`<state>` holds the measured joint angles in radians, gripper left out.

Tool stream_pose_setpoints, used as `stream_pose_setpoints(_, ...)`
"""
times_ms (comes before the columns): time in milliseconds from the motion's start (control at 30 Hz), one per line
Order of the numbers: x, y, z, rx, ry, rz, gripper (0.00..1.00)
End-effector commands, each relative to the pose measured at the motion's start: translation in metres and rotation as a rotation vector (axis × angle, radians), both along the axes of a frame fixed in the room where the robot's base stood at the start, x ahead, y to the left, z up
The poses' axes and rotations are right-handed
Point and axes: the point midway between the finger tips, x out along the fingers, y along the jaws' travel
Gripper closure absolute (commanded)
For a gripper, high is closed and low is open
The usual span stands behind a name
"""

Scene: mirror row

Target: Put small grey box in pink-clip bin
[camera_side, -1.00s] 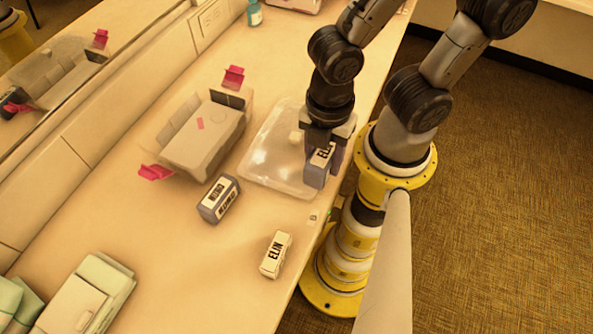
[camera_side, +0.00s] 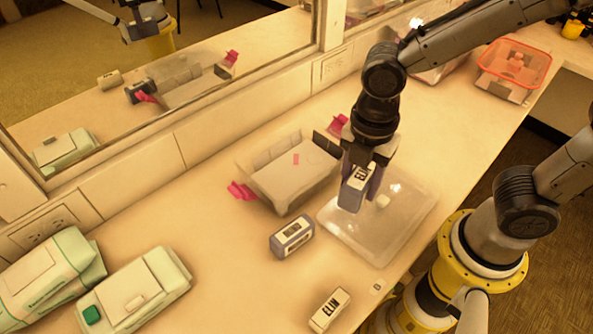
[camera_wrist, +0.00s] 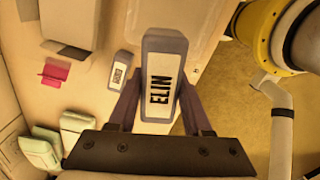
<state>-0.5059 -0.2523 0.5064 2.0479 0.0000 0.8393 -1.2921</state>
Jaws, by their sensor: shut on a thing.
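My gripper (camera_side: 361,176) is shut on a grey box with a white ELIN label (camera_side: 356,190). It hangs in the air over the left part of the clear tray, just right of the pink-clip bin. In the wrist view the box (camera_wrist: 162,70) sits between the two fingers. The pink-clip bin (camera_side: 287,196) is a low open bin with a pink clip (camera_side: 240,190) at its left end and another (camera_side: 338,124) at its far right. A second grey box (camera_side: 291,238) with a white label lies on the table in front of the bin.
A clear shallow tray (camera_side: 400,225) lies right of the bin. A white ELIN box (camera_side: 330,308) lies at the front. Pale green cases (camera_side: 140,290) stand at left. An orange-rimmed bin (camera_side: 513,65) is far right. The wall mirror (camera_side: 190,50) repeats the bin and boxes.

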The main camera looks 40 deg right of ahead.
Motion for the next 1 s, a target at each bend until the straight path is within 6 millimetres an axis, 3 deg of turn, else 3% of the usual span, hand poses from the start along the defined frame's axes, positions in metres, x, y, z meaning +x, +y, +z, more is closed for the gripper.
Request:
stream_pose_setpoints(100,0.040,-0.020,0.000,0.000,0.002,-0.064,1.00)
stream_pose_setpoints(200,0.061,-0.038,-0.003,0.000,0.002,-0.132,1.00)
stream_pose_setpoints(400,0.073,-0.063,-0.012,0.000,0.001,-0.223,1.00)
stream_pose_setpoints(567,0.087,-0.065,-0.020,0.000,0.001,-0.238,1.00)
stream_pose_setpoints(933,0.165,-0.049,-0.056,0.000,0.002,-0.237,1.00)
stream_pose_setpoints(1000,0.174,-0.047,-0.070,-0.001,0.004,-0.237,1.00)
